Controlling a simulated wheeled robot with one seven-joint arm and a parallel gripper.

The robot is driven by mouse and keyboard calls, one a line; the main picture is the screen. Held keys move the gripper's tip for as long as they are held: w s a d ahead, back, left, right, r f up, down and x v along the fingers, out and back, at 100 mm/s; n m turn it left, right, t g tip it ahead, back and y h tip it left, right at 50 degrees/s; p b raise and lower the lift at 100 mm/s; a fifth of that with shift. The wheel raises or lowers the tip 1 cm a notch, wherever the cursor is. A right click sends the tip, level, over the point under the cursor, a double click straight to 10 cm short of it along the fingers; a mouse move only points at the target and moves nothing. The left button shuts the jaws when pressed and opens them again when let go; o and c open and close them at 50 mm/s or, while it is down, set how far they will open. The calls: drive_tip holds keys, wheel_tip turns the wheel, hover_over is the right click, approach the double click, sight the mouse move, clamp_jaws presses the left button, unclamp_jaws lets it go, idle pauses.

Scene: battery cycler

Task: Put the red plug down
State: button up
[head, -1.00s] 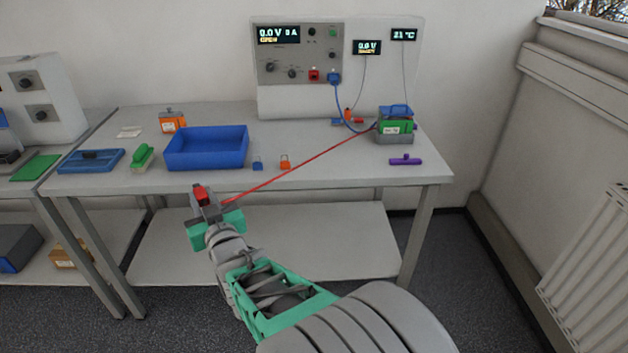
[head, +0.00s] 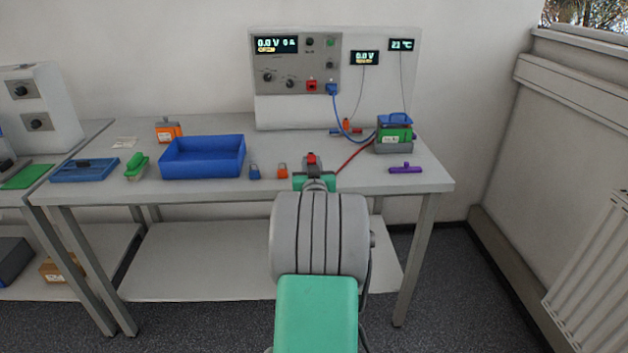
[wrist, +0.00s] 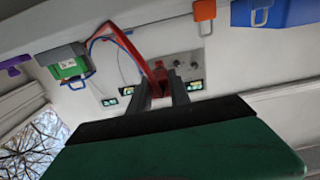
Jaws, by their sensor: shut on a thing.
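The red plug (head: 311,159) is held between the fingers of my gripper (head: 312,172), near the front edge of the bench in the head view. In the wrist view the plug (wrist: 158,75) shows between the two grey fingertips of my gripper (wrist: 160,86). A red cable (head: 351,157) runs from the plug to the green battery block (head: 394,139) on the right. That block also shows in the wrist view (wrist: 70,66). I cannot tell exactly how high the plug is above the bench top.
The blue bin (head: 203,158) stands left of my gripper. A small blue cap (head: 255,172) and an orange cap (head: 282,171) lie close by. A purple tool (head: 405,168) lies to the right. The cycler panel (head: 297,64) stands behind. Bare bench (head: 362,183) is in front of the battery.

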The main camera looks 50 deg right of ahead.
drive_tip(key=d+f, duration=0.1)
drive_tip(key=f, duration=0.1)
drive_tip(key=w+d+f, duration=0.1)
drive_tip(key=d+f, duration=0.1)
drive_tip(key=shift+w+f, duration=0.1)
drive_tip(key=shift+w, duration=0.05)
wheel_tip(320, 180, down, 4)
drive_tip(key=shift+w+d+r, duration=0.1)
drive_tip(key=shift+d+r, duration=0.05)
drive_tip(key=shift+r, duration=0.1)
drive_tip(key=shift+f, duration=0.2)
drive_tip(key=o, duration=1)
drive_tip(key=shift+r, duration=0.1)
drive_tip(key=shift+r, duration=0.1)
